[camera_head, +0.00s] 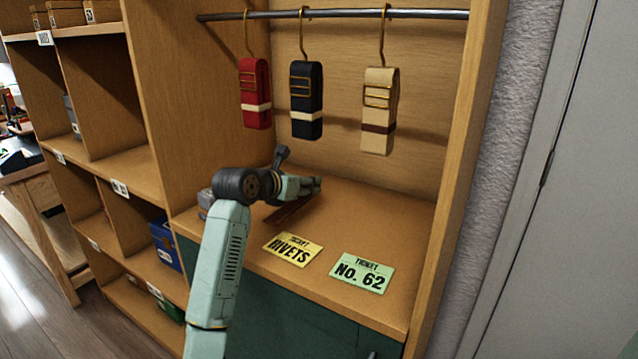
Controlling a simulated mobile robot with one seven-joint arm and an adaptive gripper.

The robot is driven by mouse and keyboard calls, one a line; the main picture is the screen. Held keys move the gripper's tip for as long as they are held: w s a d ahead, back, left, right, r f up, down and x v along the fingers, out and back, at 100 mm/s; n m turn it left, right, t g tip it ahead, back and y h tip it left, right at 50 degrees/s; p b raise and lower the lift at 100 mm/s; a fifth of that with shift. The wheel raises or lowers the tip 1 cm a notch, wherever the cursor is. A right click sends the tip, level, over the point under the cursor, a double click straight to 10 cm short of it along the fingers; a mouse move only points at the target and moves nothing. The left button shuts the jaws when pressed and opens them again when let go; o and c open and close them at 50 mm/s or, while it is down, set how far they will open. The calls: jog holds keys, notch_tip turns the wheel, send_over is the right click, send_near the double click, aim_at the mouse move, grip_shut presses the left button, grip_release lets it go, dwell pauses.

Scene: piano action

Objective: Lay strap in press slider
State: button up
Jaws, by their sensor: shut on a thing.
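Three folded straps hang on brass hooks from a metal rail: a red strap (255,92), a black strap (306,101) and a tan strap (379,112), each with brass buckle bars. My gripper (314,186) is low over the wooden shelf, below the black strap and apart from the hanging straps. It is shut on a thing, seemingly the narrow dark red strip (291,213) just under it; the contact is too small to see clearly. My arm hides part of the shelf. I cannot make out a press slider for certain.
A yellow RIVETS ticket (292,249) and a green No. 62 ticket (362,272) lie on the shelf (400,225). Wooden side panels bound the bay; the shelf's right side is clear.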

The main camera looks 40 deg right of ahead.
jog(key=d, duration=0.2)
jog(key=w+d+p, duration=0.1)
jog(key=d, duration=0.1)
jog(key=shift+w+d+f, duration=0.15)
jog(key=shift+w+d, duration=0.05)
jog(key=shift+d, duration=0.2)
jog(key=f+p, duration=0.2)
jog(key=shift+d+f, duration=0.35)
jog(key=shift+w+f, duration=0.1)
jog(key=shift+f, duration=0.35)
jog(key=shift+f, duration=0.15)
jog(key=o, duration=1.2)
